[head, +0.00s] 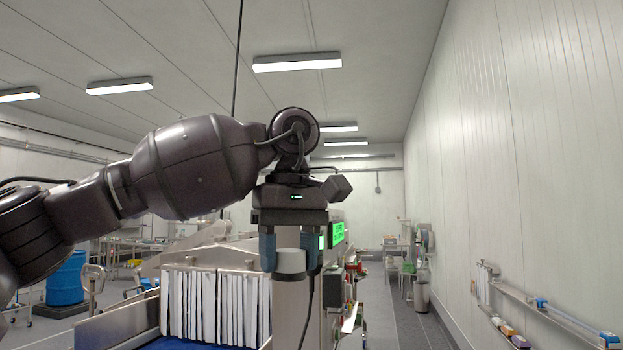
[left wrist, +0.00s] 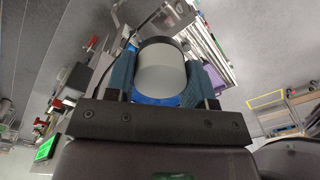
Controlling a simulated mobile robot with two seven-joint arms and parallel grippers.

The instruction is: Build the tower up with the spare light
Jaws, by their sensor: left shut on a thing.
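My left gripper (head: 290,262) is shut on a short white-grey cylinder, the spare light (head: 291,260), with one blue-grey finger on each side. In the left wrist view the light (left wrist: 161,72) sits between the fingers, with a dark rim at its far end and a blue patch at its near edge. In the head view a pale upright post (head: 290,315) shows directly below the light. I cannot tell whether they touch or one is in front of the other. I cannot make out a light tower clearly. My right gripper is not in view.
A conveyor machine with white hanging strips (head: 215,305) stands below and left of the gripper. A green screen (head: 338,232) is just right of it. A wall shelf (head: 545,315) runs along the right wall. The aisle floor (head: 393,315) is clear.

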